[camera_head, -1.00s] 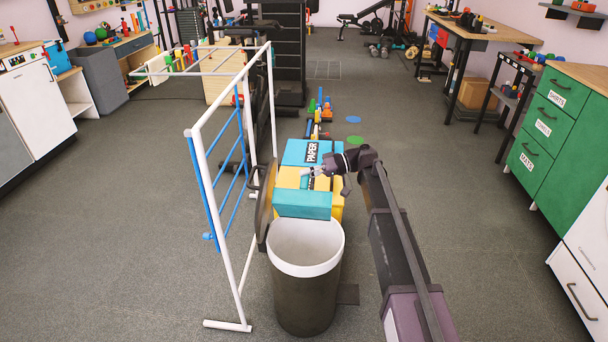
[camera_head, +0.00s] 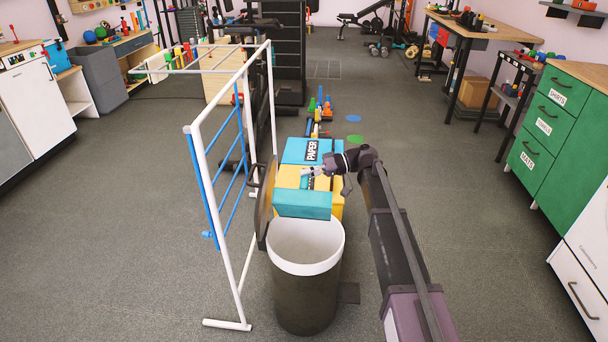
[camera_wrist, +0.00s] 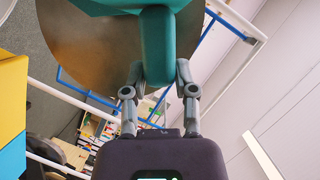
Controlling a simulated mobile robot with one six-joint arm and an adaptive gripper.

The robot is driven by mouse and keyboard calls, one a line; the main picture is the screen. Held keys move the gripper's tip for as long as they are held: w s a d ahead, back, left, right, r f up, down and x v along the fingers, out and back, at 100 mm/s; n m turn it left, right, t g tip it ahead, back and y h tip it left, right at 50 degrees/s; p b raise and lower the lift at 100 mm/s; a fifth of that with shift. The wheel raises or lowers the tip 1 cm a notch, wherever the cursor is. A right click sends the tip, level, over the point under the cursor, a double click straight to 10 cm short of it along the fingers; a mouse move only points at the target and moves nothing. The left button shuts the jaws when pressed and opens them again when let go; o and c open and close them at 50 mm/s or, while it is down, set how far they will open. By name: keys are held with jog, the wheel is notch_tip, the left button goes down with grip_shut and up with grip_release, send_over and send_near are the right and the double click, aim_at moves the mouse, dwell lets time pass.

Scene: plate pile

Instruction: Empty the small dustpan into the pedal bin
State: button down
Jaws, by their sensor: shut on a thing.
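The teal dustpan (camera_head: 302,204) hangs just above the far rim of the pedal bin (camera_head: 303,295), its broad face toward the head camera. Its contents are hidden. The bin is dark with a pale inside, and its round brown lid (camera_head: 265,207) stands open at the left. My gripper (camera_head: 310,177) is shut on the dustpan's handle beyond the bin. In the wrist view my gripper (camera_wrist: 160,78) has a finger on each side of the teal handle (camera_wrist: 156,45). The brown lid (camera_wrist: 95,55) shows behind it.
A white drying rack with blue bars (camera_head: 232,170) stands close left of the bin. A blue box marked PAPER (camera_head: 296,150) and yellow surfaces (camera_head: 331,206) are just behind the dustpan. Green drawers (camera_head: 556,125) stand at the right. The floor between is mostly clear.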

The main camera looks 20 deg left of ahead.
jog(key=shift+r+p, duration=0.55)
jog(key=shift+r, duration=0.05)
jog(key=shift+f, duration=0.15)
dwell(0.3)
jog(key=shift+f+b, duration=0.5)
jog(key=shift+b, duration=0.2)
jog(key=shift+r, duration=0.15)
